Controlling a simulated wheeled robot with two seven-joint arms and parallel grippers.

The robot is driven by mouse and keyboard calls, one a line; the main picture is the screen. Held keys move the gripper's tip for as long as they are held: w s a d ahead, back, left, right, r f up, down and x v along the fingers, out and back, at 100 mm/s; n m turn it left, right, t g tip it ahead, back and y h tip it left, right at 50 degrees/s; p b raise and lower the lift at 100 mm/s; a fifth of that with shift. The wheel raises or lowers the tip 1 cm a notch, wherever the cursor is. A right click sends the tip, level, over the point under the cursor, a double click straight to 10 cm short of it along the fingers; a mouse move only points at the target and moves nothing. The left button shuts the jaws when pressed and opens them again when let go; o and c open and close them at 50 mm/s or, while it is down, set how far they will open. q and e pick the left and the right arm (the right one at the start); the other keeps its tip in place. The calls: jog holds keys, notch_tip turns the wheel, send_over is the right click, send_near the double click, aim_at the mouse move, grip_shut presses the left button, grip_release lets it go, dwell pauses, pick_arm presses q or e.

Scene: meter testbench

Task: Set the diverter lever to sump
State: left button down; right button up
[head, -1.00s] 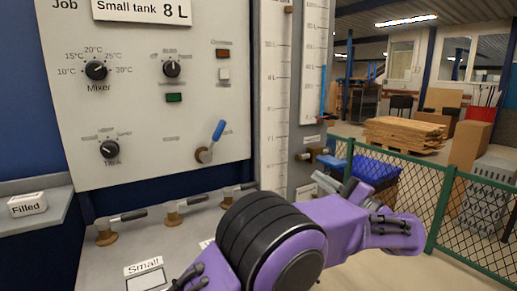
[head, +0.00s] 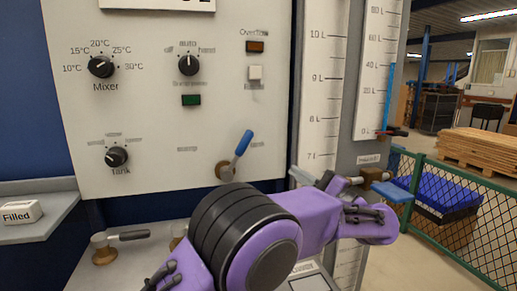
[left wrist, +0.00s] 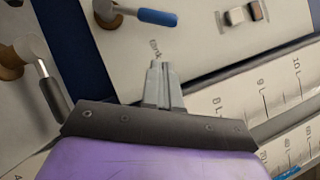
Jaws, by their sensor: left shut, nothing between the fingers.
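The diverter lever (head: 243,143) has a blue grip and a brown hub on the lower right of the white panel. Its grip points up and to the right, between two small blurred labels. In the left wrist view the lever's blue grip (left wrist: 157,16) is at the top, beyond the fingertips and apart from them. My left gripper (head: 314,179) is right of the lever in the head view, partly hidden by my purple wrist. In the left wrist view its fingers (left wrist: 160,66) are together and empty, over the panel's lower edge. My right gripper is not in view.
Bench valves with grey handles (head: 128,236) stand below the panel. A side valve with a blue handle (head: 391,192) sits close right of my gripper. Level scales (head: 325,60) rise right of the panel. A green mesh fence (head: 460,215) stands at right.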

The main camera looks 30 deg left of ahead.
aim_at(237, 155)
pick_arm(q)
jog(key=p+x, duration=0.1)
jog(key=x, duration=0.3)
jog(key=s+p+x, duration=0.1)
jog(key=p+x, duration=0.1)
jog(key=x, duration=0.2)
jog(key=p+x, duration=0.1)
jog(key=x, duration=0.4)
jog(key=shift+s+r, duration=0.15)
jog(key=shift+r, duration=0.05)
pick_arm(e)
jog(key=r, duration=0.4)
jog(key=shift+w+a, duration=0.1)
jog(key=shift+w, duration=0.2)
